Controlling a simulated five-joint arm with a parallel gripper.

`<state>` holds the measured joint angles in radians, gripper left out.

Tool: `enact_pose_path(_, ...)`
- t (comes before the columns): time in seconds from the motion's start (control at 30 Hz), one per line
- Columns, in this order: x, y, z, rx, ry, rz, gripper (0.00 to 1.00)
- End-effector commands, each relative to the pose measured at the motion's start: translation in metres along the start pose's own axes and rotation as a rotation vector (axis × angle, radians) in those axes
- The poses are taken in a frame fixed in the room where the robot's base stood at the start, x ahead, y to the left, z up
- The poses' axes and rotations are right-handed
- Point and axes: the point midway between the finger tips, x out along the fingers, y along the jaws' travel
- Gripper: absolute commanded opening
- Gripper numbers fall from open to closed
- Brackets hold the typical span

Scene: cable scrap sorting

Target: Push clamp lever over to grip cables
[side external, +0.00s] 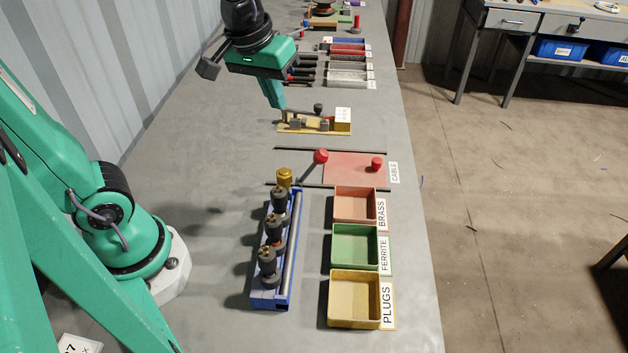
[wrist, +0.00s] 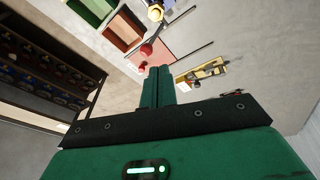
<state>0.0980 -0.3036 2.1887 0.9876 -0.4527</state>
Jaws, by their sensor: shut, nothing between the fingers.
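A lever with a red ball end (side external: 320,156) stands tilted on a thin grey rod at the left edge of a pink mat (side external: 345,173) by the CABLE label. A red knob (side external: 376,164) sits on the mat's right part. In the wrist view two red knobs (wrist: 146,50) show just beyond my fingertips. My gripper (side external: 275,105) is shut and empty, pointing down above the bench, left of and behind the lever and apart from it. It also shows in the wrist view (wrist: 160,70). I cannot make out any cables at the clamp.
A yellow fixture with dark parts (side external: 315,122) stands near my fingertips. Dark bars (side external: 330,150) run along the mat's far and near edges. A brass cylinder (side external: 284,177), a blue rack (side external: 270,250) and labelled bins (side external: 355,272) stand nearer.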

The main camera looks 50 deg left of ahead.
Motion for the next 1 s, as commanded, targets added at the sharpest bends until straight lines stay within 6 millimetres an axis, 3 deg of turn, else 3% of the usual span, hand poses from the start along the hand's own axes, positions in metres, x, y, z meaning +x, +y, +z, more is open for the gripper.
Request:
enact_pose_path(0.3, 0.035, 0.037, -0.031, -0.187, -0.109, -0.057, 0.0)
enact_pose_path(0.6, 0.076, 0.07, -0.05, -0.353, -0.187, -0.131, 0.0)
enact_pose_path(0.8, 0.093, 0.081, -0.055, -0.416, -0.209, -0.162, 0.0)
enact_pose_path(1.0, 0.097, 0.083, -0.056, -0.43, -0.213, -0.169, 0.0)
